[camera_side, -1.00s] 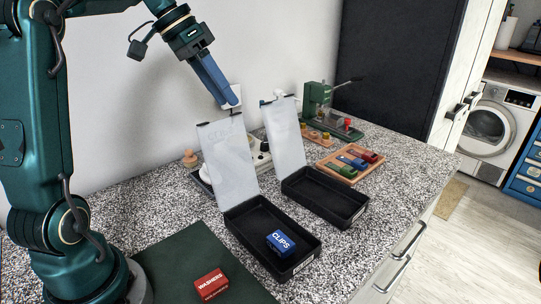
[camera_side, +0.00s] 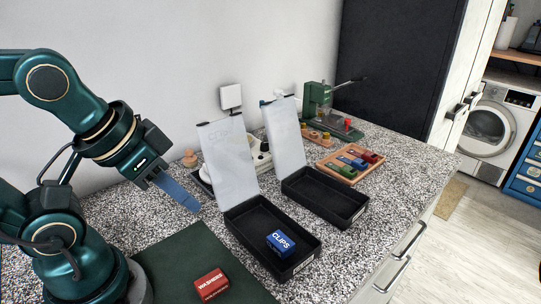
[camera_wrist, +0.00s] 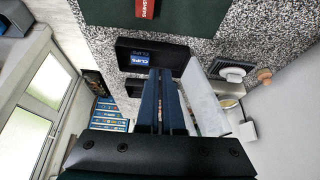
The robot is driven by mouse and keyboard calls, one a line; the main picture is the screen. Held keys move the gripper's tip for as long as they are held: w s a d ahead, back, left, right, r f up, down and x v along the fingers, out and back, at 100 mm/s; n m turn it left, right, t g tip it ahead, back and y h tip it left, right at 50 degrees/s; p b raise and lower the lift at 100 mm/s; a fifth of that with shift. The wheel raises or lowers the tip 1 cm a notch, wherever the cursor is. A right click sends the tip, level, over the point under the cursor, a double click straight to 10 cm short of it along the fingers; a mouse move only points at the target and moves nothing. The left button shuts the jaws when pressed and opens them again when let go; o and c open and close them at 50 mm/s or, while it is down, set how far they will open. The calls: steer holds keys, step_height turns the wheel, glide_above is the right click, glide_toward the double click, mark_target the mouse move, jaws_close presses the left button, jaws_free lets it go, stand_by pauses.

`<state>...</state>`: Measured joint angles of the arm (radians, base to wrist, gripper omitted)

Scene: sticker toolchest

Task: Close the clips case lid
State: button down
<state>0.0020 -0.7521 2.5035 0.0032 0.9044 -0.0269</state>
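The clips case (camera_side: 236,222) is a black open tray on the counter with a blue CLIPS box (camera_side: 281,243) inside. Its pale translucent lid (camera_side: 228,160) stands open, tilted slightly back from the far edge. My gripper (camera_side: 196,206) is left of the lid, low and apart from it, its blue fingers pointing down to the right. In the wrist view the fingers (camera_wrist: 161,72) lie close together with nothing visible held. The case (camera_wrist: 174,57) and its lid (camera_wrist: 202,96) also show there, ahead of and beside the fingers.
A second black case (camera_side: 328,199), empty, stands to the right with its lid (camera_side: 284,137) up. A red WASHERS box (camera_side: 210,285) sits on a green mat (camera_side: 165,262). A wooden tray (camera_side: 327,167) and a green press (camera_side: 318,98) stand behind. A white device is behind the clips lid.

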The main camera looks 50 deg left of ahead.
steer(key=w+a+r+n+g+y, duration=0.2)
steer(key=w+a+r+n, duration=0.35)
steer(key=r+n, duration=0.25)
steer(key=w+a+r+n+g+y, duration=0.2)
steer(key=w+a+r+n, duration=0.2)
steer(key=a+r+n, duration=0.35)
step_height(320, 180, down, 11)
steer(key=w+a+n+g, duration=0.1)
steer(key=w+a+n, duration=0.1)
steer(key=w, duration=0.1)
steer(key=shift+a, duration=0.15)
stand_by(0.7)
